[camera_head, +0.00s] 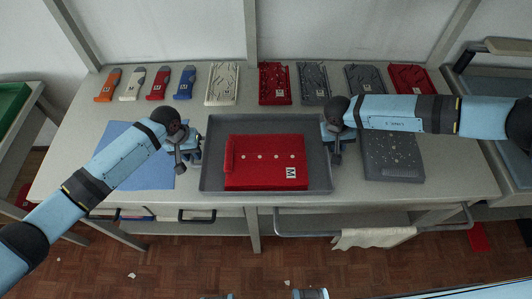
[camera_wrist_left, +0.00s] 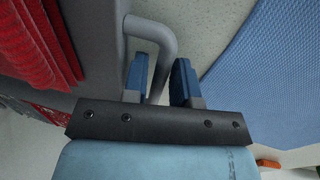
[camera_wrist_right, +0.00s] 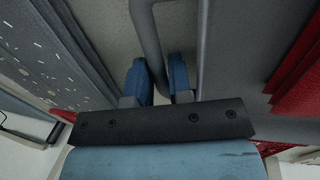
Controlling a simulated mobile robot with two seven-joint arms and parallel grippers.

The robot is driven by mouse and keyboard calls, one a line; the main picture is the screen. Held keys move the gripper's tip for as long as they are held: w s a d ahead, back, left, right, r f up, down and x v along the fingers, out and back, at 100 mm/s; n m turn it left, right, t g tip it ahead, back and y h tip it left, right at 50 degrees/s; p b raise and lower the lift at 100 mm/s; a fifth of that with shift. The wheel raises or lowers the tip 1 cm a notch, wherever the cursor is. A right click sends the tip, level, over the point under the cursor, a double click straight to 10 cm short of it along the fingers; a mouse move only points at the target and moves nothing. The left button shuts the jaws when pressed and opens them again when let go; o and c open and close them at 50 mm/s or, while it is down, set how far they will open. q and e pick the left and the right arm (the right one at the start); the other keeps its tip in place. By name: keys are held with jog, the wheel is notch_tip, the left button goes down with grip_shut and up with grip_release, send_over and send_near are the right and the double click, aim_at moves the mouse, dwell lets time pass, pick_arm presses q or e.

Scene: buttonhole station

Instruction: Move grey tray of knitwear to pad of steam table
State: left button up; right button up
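A grey tray (camera_head: 264,122) lies on the table with a folded red knit (camera_head: 263,165) with an M label in it. My left gripper (camera_head: 190,153) is at the tray's left end; in the left wrist view its blue fingers (camera_wrist_left: 160,82) are shut on the tray's grey bar handle (camera_wrist_left: 152,32). My right gripper (camera_head: 334,143) is at the right end; in the right wrist view its fingers (camera_wrist_right: 160,80) are shut on the other handle (camera_wrist_right: 146,28). Fingertip contact is partly hidden. A steam table with a grey-blue top (camera_head: 490,75) stands at the far right.
A blue mat (camera_head: 150,177) lies left of the tray, and a speckled dark grey piece (camera_head: 395,165) lies right of it. Folded knits (camera_head: 222,84) and several coloured small items (camera_head: 158,83) line the back. A rail with a cloth (camera_head: 372,237) runs along the front.

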pick_arm(q)
jog(key=shift+f, duration=0.5)
pick_arm(e)
jog(key=shift+d+f, duration=0.1)
jog(key=shift+f, duration=0.35)
pick_arm(q)
grip_shut()
pick_arm(e)
grip_shut()
pick_arm(q)
jog(key=shift+r, duration=0.15)
pick_arm(e)
jog(key=shift+r, duration=0.1)
